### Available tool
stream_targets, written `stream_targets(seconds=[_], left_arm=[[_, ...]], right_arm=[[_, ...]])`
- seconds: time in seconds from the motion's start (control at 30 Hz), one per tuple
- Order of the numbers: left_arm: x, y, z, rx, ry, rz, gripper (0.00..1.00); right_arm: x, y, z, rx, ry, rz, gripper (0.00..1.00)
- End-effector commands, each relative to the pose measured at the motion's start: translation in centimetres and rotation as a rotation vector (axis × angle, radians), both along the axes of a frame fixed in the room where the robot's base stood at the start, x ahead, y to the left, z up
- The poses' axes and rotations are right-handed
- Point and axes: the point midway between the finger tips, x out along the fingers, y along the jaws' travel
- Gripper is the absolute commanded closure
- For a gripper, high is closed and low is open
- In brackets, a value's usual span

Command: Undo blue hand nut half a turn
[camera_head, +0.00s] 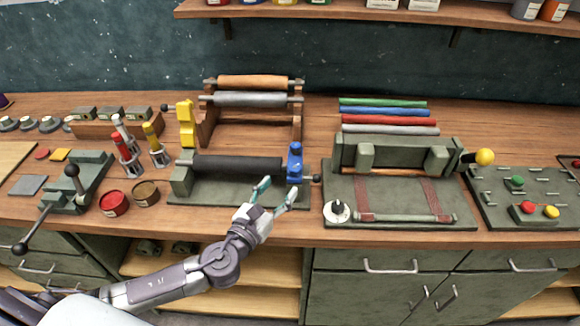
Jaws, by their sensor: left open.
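The blue hand nut (295,149) stands upright at the right end of the black roller (238,167), on the green press base (215,196). Its lower blue part sits on the roller's end block. My left gripper (277,189) is open, with two teal-tipped fingers pointing up and away from me. It is in front of and below the blue nut, apart from it, with nothing between the fingers. My right gripper is not in view.
Red and brown tins (113,203) and tools lie left. A second green device (400,185) with a yellow-knobbed lever stands right. A narrow strip of bare bench runs along the front edge.

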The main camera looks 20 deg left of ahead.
Motion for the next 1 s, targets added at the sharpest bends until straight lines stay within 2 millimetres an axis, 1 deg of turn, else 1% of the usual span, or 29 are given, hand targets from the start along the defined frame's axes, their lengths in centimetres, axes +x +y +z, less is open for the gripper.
stream_targets(seconds=[0.03,0.1,0.2,0.3,0.4,0.5,0.73,0.77,1.0], left_arm=[[1.2,-0.2,0.5,-0.001,-0.003,0.001,0.39],[2.6,-0.5,0.3,0.000,-0.002,0.001,0.39],[4.2,-0.8,0.3,-0.001,-0.001,0.001,0.39],[5.3,-0.9,0.2,-0.001,-0.001,0.001,0.39],[6.0,-1.0,0.1,0.000,0.000,0.001,0.39],[6.3,-1.1,0.0,0.000,0.001,0.000,0.39],[6.4,-1.1,0.0,0.000,0.001,0.000,0.39],[6.3,-1.1,0.0,0.000,0.000,0.000,0.43],[6.3,-1.1,0.0,0.001,0.000,0.001,0.83]], right_arm=[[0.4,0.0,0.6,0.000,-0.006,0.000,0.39],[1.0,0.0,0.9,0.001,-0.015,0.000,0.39],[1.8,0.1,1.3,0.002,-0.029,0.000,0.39],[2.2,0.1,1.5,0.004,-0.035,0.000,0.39],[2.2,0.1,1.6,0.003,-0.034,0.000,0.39],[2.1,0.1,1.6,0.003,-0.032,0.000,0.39],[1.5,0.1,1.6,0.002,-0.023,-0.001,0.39],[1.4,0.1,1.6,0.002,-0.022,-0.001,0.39],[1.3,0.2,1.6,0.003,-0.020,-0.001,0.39]])
